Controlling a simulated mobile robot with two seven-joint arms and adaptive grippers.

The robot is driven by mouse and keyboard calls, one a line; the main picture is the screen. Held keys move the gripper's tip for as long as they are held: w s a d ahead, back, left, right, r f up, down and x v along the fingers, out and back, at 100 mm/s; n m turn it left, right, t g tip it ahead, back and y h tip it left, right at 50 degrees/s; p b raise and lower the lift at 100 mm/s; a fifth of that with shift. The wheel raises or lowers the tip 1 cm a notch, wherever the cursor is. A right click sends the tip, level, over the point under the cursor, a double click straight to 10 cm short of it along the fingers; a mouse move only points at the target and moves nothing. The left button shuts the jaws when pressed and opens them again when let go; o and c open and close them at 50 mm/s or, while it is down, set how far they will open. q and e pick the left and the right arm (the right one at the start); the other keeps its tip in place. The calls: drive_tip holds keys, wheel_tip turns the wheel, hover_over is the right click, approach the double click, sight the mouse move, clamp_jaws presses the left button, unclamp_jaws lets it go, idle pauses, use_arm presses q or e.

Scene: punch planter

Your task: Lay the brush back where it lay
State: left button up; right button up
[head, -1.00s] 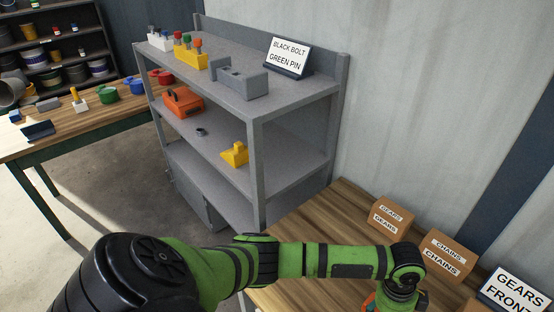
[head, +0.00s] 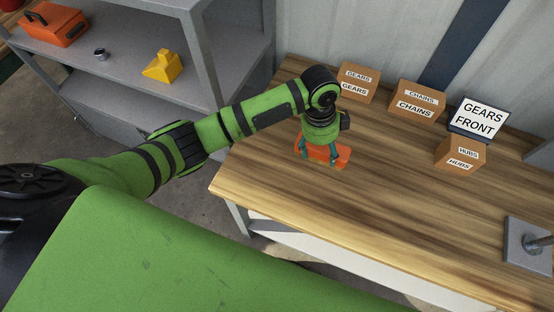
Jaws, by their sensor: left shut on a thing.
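My left gripper (head: 318,155) points down over the wooden table, near its left end. Its teal fingers are shut on an orange thing, which appears to be the brush (head: 342,156). The brush is low, at or just above the tabletop; I cannot tell whether it touches. The fingers and wrist hide part of it, and no bristles can be made out. My right gripper is not in view.
On the wooden table (head: 390,195), boxes labelled gears (head: 358,84), chains (head: 416,99) and hubs (head: 460,154) stand behind and right, with a gears front sign (head: 480,118). A grey plate with a post (head: 525,245) is at right. The table's front middle is clear.

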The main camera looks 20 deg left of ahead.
use_arm(q)
drive_tip(key=s+a+f+p, duration=0.1)
drive_tip(key=a+f, duration=0.2)
drive_tip(key=s+a+f+p, duration=0.1)
drive_tip(key=a+f, duration=0.1)
drive_tip(key=f, duration=0.1)
drive_tip(key=s+a+f+p, duration=0.1)
drive_tip(key=a+f, duration=0.2)
drive_tip(key=shift+s+a+f, duration=0.25)
drive_tip(key=shift+a+f, duration=0.05)
drive_tip(key=shift+a, duration=0.05)
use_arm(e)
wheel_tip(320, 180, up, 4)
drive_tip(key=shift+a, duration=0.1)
use_arm(q)
drive_tip(key=shift+f, duration=0.15)
drive_tip(key=o, duration=1)
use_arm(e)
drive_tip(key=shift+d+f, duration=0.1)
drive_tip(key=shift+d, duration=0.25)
